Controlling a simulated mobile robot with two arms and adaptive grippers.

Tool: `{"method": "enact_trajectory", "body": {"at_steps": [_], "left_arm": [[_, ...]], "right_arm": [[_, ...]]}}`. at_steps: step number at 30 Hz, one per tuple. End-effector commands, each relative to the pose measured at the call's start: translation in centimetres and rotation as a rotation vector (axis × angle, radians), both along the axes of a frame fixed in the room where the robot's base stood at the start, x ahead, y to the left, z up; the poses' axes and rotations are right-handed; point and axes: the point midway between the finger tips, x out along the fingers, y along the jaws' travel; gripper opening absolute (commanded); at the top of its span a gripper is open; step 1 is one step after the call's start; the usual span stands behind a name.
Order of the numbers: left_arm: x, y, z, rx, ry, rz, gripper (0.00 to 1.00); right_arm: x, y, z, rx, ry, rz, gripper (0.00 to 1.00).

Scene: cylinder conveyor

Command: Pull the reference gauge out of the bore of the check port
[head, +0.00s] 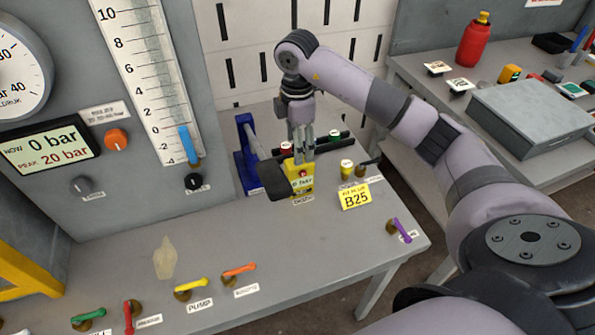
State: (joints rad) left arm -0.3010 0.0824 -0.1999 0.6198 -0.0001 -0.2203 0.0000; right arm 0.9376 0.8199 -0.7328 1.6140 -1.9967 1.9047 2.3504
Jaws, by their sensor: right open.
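The gripper is open; whether a finger touches the gauge is too small to tell. My left gripper is not in view.
A blue bracket (245,150) stands left of the gauge. A small yellow fitting (347,168) and a yellow B25 card (354,196) are to its right. Coloured valve handles line the front, including an orange one (239,269). The bench (330,245) is clear before the card.

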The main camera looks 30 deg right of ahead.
Motion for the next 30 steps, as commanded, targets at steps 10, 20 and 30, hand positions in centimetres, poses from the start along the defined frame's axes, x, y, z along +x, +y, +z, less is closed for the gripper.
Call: {"method": "enact_trajectory", "body": {"at_steps": [10,20,30], "left_arm": [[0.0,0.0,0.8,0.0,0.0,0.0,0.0],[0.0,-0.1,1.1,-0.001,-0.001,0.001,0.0],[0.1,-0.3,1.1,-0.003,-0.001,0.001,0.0]], "right_arm": [[-0.1,0.1,-7.1,0.001,0.004,0.002,0.6],[-0.1,0.1,-11.9,0.001,0.002,0.002,0.6],[0.0,0.1,-12.9,0.001,0.0,0.002,0.6]]}}
